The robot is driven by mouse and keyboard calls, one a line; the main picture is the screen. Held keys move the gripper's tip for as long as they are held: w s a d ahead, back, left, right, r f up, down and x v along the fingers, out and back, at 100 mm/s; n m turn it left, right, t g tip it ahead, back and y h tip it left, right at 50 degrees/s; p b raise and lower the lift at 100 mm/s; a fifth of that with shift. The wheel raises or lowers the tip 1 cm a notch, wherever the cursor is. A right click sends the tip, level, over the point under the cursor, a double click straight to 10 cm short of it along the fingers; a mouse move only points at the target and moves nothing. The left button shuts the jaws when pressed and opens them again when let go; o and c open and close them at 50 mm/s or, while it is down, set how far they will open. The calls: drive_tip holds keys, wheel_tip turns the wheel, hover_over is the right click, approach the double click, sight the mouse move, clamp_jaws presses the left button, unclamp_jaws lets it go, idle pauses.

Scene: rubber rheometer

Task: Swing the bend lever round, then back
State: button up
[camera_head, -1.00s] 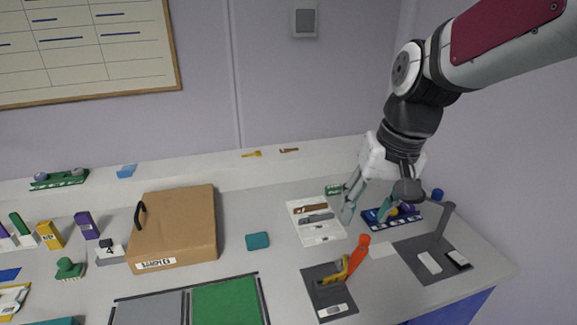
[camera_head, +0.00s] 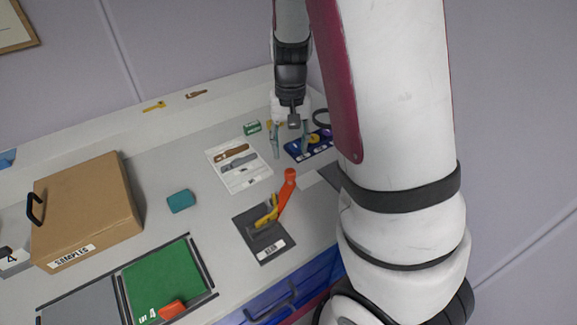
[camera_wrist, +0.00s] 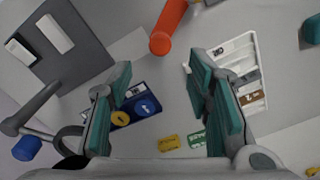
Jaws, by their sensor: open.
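The bend lever has a long orange-red handle (camera_head: 288,188) that leans up and to the right from a yellow bracket (camera_head: 268,211). The bracket sits on a dark labelled plate (camera_head: 250,240). In the wrist view the round-ended orange-red handle (camera_wrist: 170,25) shows at the top, just beyond my fingertips. My gripper (camera_head: 290,150) points down over the bench, behind the lever, between the white tool tray and the blue tray. Its teal-padded fingers are spread and empty in the wrist view (camera_wrist: 161,68). I cannot tell its exact height above the handle.
The white tool tray (camera_head: 264,181) lies left of my gripper. The blue tray (camera_head: 293,153) with round pieces lies under its right finger. A teal block (camera_head: 181,201), a SAMPLES box (camera_head: 85,205) and a green panel (camera_head: 150,278) are farther left. My arm hides the bench's right end.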

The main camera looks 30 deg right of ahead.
sight(290, 171)
wheel_tip(290, 171, down, 8)
drive_tip(key=shift+f+b, duration=0.15)
drive_tip(key=shift+b, duration=0.15)
clamp_jaws()
